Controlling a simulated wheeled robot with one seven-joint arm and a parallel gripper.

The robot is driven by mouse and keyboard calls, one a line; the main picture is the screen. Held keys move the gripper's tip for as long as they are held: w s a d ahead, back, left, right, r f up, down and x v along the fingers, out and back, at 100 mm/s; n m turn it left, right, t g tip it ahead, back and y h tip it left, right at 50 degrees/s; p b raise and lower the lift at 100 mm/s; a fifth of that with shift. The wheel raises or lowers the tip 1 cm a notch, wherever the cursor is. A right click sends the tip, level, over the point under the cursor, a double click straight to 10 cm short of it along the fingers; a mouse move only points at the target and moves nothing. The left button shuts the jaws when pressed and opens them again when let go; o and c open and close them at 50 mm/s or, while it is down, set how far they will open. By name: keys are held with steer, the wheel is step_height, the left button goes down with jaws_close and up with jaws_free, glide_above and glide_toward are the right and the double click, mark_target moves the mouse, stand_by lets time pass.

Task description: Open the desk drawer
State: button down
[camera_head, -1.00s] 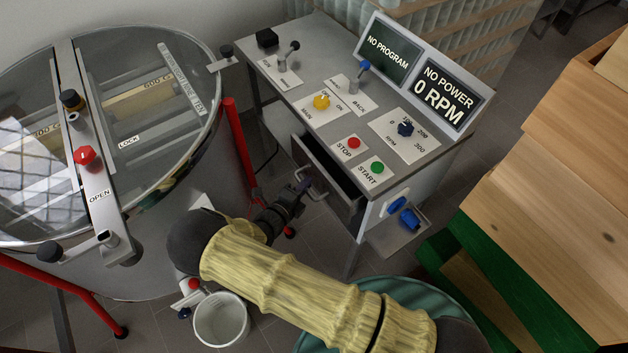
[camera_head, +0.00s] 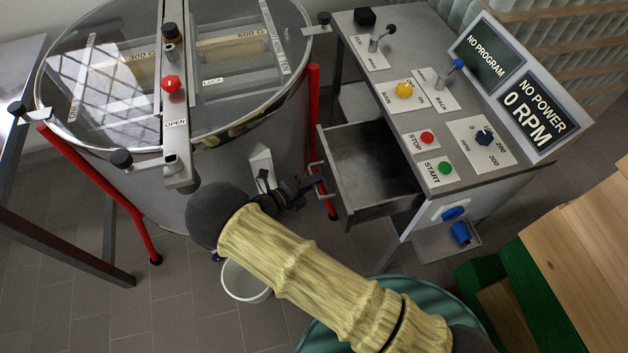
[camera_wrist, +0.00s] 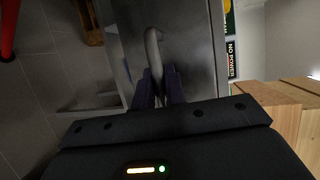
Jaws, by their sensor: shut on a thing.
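The desk drawer (camera_head: 370,172) is a grey metal drawer under the control desk (camera_head: 408,131). It stands well out from the desk, and its inside looks empty. Its bar handle (camera_head: 318,182) is on the front face, on the left. My gripper (camera_head: 312,184) is shut on this handle. In the wrist view the handle (camera_wrist: 153,45) runs down between the two dark fingers (camera_wrist: 159,88) of my gripper. The drawer front (camera_wrist: 185,35) fills the middle of that view. The fingers partly hide the lower part of the handle.
A large round tank (camera_head: 215,190) with a clear lid and red legs stands left of the drawer. A white bucket (camera_head: 243,283) is on the floor below my arm. Wooden boxes (camera_head: 580,250) stand at the right. A blue plug (camera_head: 460,232) sits on the desk's side tray.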

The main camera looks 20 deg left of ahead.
steer(key=shift+s+a, duration=0.1)
steer(key=c, duration=1.5)
jaws_free()
steer(key=shift+o, duration=0.2)
steer(key=shift+a, duration=0.1)
steer(key=b+v, duration=0.2)
steer(key=v, duration=1.5)
steer(key=shift+s, duration=0.2)
